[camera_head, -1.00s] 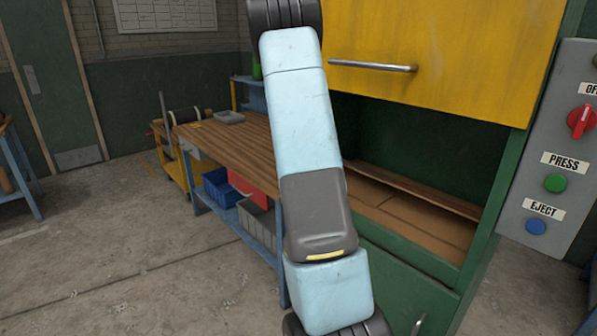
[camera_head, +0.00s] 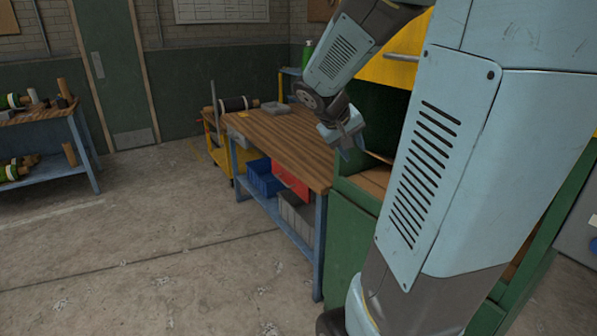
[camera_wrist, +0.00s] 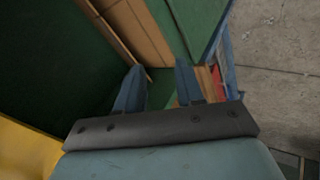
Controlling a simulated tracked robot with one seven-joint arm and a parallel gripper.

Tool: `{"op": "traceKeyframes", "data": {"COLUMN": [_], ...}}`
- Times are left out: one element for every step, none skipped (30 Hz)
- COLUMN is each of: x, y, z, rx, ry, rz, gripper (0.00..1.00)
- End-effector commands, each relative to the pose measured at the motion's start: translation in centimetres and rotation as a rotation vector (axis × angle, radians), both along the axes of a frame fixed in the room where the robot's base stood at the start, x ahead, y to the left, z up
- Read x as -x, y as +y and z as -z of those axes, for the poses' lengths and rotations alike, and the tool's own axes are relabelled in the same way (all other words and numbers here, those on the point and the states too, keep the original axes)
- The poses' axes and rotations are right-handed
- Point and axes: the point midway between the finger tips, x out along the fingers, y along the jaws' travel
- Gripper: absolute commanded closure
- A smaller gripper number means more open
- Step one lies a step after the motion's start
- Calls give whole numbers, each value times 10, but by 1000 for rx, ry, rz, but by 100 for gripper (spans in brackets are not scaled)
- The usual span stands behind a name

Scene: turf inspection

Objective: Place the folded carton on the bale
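My gripper (camera_head: 350,136) hangs at the mouth of the green press, near the workbench end, in the head view. In the wrist view its two blue fingers (camera_wrist: 159,72) stand apart with nothing between them. Brown cardboard (camera_wrist: 143,30) lies inside the press, beyond the fingertips, with a narrow brown strip along one side. A small part of this cardboard shows in the head view (camera_head: 372,183). I cannot tell which part is the bale and whether any of it is the folded carton. My arm hides most of the press opening.
The green press (camera_head: 346,232) has a raised yellow door (camera_head: 403,68). A wooden workbench (camera_head: 285,140) adjoins it, with a grey tray (camera_head: 275,107) on top and blue (camera_head: 263,178), red and grey bins below. A yellow cart stands behind.

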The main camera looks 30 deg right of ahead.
Motion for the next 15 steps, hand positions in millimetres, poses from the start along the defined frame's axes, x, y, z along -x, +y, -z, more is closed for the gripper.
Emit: {"op": "traceKeyframes", "data": {"x": [9,14,21,25,31,38,43,48,55,60,65,72,78,83,89], "y": [15,23,35,45,54,65,74,83,95,103,112,124,133,141,151], "z": [-6,-8,-11,-13,-15,-17,-19,-21,-23,-25,-27,-29,-30,-31,-33], "rx": [-36,-59,-90,-114,-137,-168,-191,-216,-248,-271,-293,-325,-347,-369,-397], "ry": [-23,-32,-46,-57,-67,-82,-93,-104,-119,-129,-142,-157,-167,-177,-192], "rz": [-13,-20,-33,-45,-54,-70,-82,-95,-113,-127,-143,-164,-179,-195,-216], "gripper": [63,63,63,63,63,63,63,63,63,63,63,63,63,63,63]}}
